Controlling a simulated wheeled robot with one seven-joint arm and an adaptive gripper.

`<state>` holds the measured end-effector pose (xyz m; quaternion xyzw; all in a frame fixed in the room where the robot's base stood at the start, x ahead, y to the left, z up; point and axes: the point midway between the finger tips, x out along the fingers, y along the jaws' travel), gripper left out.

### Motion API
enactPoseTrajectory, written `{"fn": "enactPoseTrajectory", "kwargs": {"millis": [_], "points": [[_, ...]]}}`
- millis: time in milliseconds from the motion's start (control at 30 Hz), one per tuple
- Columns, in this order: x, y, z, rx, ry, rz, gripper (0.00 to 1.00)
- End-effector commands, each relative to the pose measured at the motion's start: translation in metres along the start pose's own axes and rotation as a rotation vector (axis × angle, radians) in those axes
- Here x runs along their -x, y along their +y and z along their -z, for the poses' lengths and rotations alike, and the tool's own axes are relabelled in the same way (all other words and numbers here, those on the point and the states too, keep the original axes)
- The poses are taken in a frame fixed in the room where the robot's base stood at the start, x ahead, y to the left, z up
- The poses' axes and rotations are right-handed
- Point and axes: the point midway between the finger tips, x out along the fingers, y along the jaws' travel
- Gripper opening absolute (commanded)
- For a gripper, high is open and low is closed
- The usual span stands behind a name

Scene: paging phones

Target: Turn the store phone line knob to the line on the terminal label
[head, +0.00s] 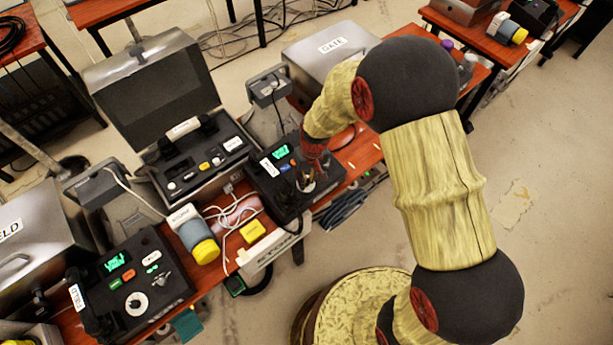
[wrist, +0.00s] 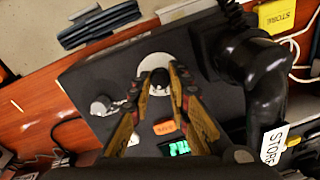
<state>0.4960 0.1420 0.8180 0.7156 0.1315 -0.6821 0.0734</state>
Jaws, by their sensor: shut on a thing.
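The store phone (head: 268,193) is a black unit on the red-brown table; it also shows in the wrist view (wrist: 85,75). Its handset (wrist: 262,75) lies along one side and carries a white STORE tag (wrist: 274,144). The dark line knob (wrist: 160,88) sits on a white round dial (wrist: 154,62). My gripper (wrist: 160,80) is shut on the knob, one finger on each side; in the head view my gripper (head: 307,182) is over the phone. The phone's green display (wrist: 175,148) is lit, its text too small to read surely. A yellow STORE label (wrist: 276,15) lies beyond the handset.
The field phone (head: 135,280) with its own dial stands at the left. An open metal-cased phone (head: 195,155) is behind it. A grey-and-yellow cylinder (head: 194,232) and white cables (head: 232,210) lie between. A GATE case (head: 325,50) stands behind my arm.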

Motion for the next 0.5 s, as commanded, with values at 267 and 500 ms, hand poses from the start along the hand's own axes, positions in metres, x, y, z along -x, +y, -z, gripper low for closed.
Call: {"fn": "enactPoseTrajectory", "kwargs": {"millis": [267, 500], "points": [[0.0004, 0.0003, -0.0001, -0.113, 0.003, 0.01, 0.0], [0.0, 0.0003, 0.0, -0.143, 0.005, 0.013, 0.0]]}}
